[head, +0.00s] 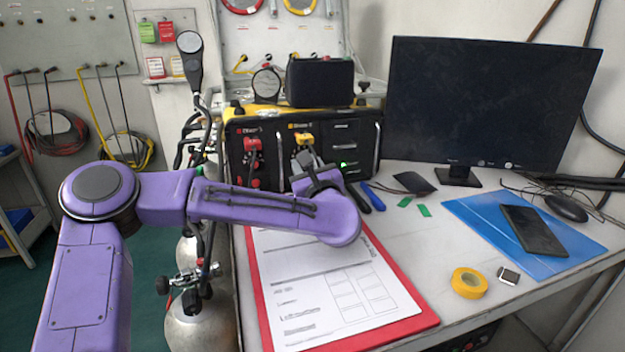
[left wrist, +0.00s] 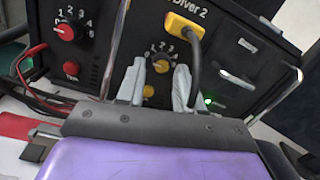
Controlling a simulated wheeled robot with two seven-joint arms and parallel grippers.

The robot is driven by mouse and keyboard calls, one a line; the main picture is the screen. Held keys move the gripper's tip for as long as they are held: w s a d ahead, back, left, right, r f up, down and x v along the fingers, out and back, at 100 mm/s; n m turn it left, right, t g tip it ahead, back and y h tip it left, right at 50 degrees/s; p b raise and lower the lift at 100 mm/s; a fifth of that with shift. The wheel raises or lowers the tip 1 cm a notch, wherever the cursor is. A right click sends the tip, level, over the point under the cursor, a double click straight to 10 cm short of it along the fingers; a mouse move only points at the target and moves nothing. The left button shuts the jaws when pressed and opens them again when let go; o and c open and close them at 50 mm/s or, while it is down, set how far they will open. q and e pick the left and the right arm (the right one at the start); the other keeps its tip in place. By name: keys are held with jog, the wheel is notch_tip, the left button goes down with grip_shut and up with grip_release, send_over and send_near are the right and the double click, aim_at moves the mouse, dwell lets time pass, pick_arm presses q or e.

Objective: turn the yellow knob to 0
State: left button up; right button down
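The yellow knob (left wrist: 160,65) sits on the black panel under the label "Diver 2", with white numbers around its upper side. The number it points to is too small to tell. My left gripper (left wrist: 161,72) is open in front of the panel, with one pale fingertip on each side of the knob and visible gaps between. Contact with the knob cannot be told. In the head view my left gripper (head: 306,160) reaches the right half of the panel and hides the knob. My right gripper is in neither view.
A yellow plug with a cable (left wrist: 186,27) hangs close to the right finger. A red knob (left wrist: 66,32) is on the panel's left half, and a yellow button (left wrist: 148,91) is below the yellow knob. A red clipboard (head: 425,318) lies on the desk under my arm.

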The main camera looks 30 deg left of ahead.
pick_arm(q)
jog(key=v, duration=0.8)
jog(key=shift+s+d+r+b, duration=0.15)
jog(key=shift+d+r+b, duration=0.05)
jog(key=shift+d+b, duration=0.2)
jog(key=shift+s+d+f, duration=0.1)
jog(key=shift+s+d, duration=0.1)
jog(key=shift+s, duration=0.15)
